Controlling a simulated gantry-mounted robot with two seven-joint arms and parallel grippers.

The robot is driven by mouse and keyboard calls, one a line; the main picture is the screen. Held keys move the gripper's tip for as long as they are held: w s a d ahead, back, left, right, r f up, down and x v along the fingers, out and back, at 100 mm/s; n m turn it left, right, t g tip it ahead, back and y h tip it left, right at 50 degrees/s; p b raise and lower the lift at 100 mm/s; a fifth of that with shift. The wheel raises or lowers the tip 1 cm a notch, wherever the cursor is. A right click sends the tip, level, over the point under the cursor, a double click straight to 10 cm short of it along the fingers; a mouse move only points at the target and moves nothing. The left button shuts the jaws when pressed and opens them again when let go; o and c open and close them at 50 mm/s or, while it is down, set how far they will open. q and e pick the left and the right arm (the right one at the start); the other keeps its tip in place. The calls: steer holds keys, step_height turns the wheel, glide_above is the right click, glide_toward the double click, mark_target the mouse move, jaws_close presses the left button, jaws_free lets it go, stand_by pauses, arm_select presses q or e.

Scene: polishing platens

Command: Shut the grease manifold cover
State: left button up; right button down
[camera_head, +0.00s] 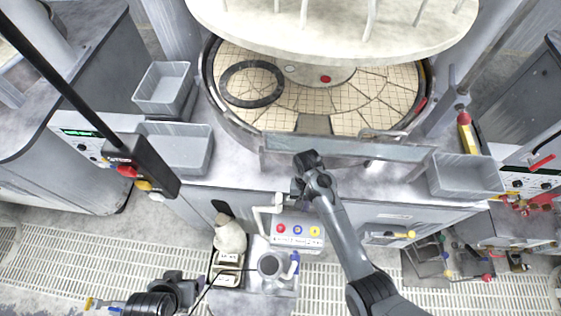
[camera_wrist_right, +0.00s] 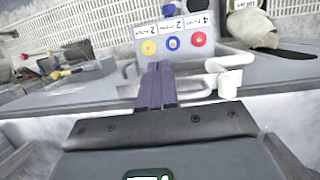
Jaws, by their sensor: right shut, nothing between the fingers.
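A pale grey panel (camera_head: 297,231) with red, blue and yellow round fittings sits at the front of the machine, below the platen's edge. In the right wrist view the panel (camera_wrist_right: 178,57) shows number labels beside the fittings. I take it as the grease manifold; I cannot tell which part is its cover or how far open it is. A white bent pipe or handle (camera_wrist_right: 228,62) is beside it. My right gripper (camera_wrist_right: 155,88) is shut and empty, its fingertips in front of the panel; contact is unclear. My left gripper (camera_head: 178,288) is low left, dark and partly seen.
The round tiled platen (camera_head: 330,110) with a black ring (camera_head: 252,84) is behind. Grey bins (camera_head: 180,145) stand at left, another (camera_head: 466,176) at right. A hanging control box (camera_head: 145,172) is at left. A white bottle (camera_head: 229,235) stands left of the panel.

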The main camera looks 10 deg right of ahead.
steer(key=shift+w+a+r+t, duration=0.9)
steer(key=shift+w+r, duration=2.35)
steer(key=shift+w, duration=0.9)
arm_select(q)
steer(key=shift+s+f, duration=0.3)
arm_select(e)
step_height(320, 180, down, 9)
steer(key=s, duration=0.1)
steer(key=shift+r, duration=0.2)
steer(key=shift+s+a, duration=0.1)
arm_select(q)
steer(key=shift+d+f, duration=0.1)
